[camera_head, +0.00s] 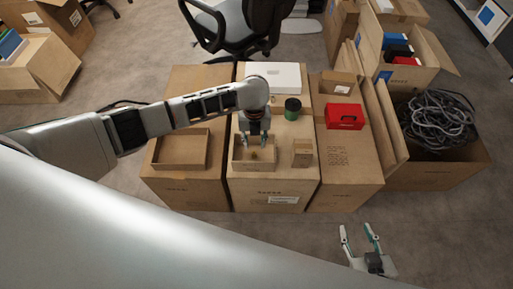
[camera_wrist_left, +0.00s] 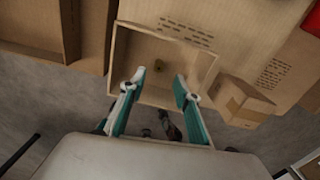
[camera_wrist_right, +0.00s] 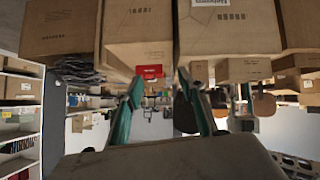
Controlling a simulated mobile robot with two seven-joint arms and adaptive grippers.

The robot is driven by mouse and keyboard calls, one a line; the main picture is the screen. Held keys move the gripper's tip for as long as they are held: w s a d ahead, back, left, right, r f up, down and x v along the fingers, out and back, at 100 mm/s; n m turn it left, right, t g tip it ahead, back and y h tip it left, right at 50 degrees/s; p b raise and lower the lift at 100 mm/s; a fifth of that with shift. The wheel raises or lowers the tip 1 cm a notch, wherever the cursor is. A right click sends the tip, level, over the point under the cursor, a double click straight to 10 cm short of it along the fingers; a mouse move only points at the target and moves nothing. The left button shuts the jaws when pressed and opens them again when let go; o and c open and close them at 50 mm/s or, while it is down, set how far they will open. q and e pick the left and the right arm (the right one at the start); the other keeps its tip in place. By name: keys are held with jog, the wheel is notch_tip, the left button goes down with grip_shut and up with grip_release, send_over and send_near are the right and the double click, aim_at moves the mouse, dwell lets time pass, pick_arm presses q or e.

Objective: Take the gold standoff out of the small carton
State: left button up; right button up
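The gold standoff (camera_head: 254,155) lies on the floor of the small open carton (camera_head: 239,167), which sits on the middle large carton. In the left wrist view the standoff (camera_wrist_left: 159,65) shows as a small dark gold piece inside the carton (camera_wrist_left: 213,75). My left gripper (camera_head: 256,142) is open above the carton, fingers pointing down. In its wrist view the fingertips (camera_wrist_left: 160,82) are apart with nothing between them, and the standoff is just beyond them. My right gripper (camera_head: 359,232) is open and empty, away from the cartons at lower right.
A small closed box (camera_head: 302,153) stands right of the small carton. Behind are a green-black cylinder (camera_head: 292,109) and a white box (camera_head: 280,77). A red box (camera_head: 345,117) sits on the right carton. An open tray-like carton (camera_head: 180,149) lies left. A cable carton (camera_head: 437,175) stands far right.

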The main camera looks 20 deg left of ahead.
aim_at(254, 153)
pick_arm(q)
jog(key=shift+s+f+b, duration=0.15)
jog(key=shift+f, duration=0.45)
jog(key=shift+s+f+b, duration=0.15)
jog(key=shift+f, duration=0.45)
notch_tip(254, 153, down, 5)
jog(key=shift+r+b, duration=0.1)
jog(key=shift+b, duration=0.9)
jog(key=shift+f, duration=0.2)
jog(key=shift+w+r, duration=0.1)
jog(key=shift+r, duration=0.05)
grip_shut()
pick_arm(e)
jog(key=shift+s+d+f, duration=0.1)
jog(key=shift+f, duration=0.7)
